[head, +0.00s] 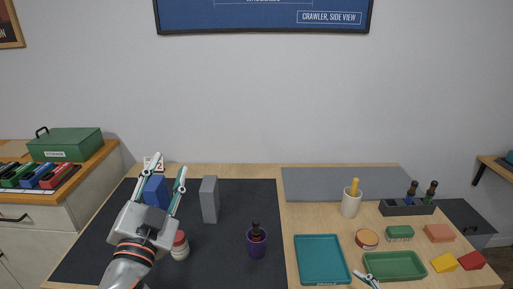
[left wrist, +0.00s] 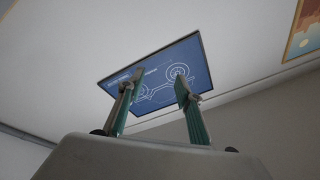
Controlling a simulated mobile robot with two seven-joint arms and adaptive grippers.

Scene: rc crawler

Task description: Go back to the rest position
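My left gripper (head: 168,166) is raised over the left part of the dark mat (head: 90,250), its two fingers pointing up and apart with nothing between them. The left wrist view shows the same open, empty fingers (left wrist: 155,88) against the wall and ceiling. Only a small tip of my right gripper (head: 366,279) shows at the bottom edge, by the green tray (head: 395,264); whether it is open cannot be told. A blue block (head: 155,191) stands behind the left gripper, partly hidden.
A grey block (head: 209,200), a red-and-white bottle (head: 180,246) and a purple cup (head: 256,242) stand on the mat. A teal tray (head: 322,258), a white cup (head: 351,202) and a dark rack (head: 406,208) are to the right. A green box (head: 65,144) sits on the left cabinet.

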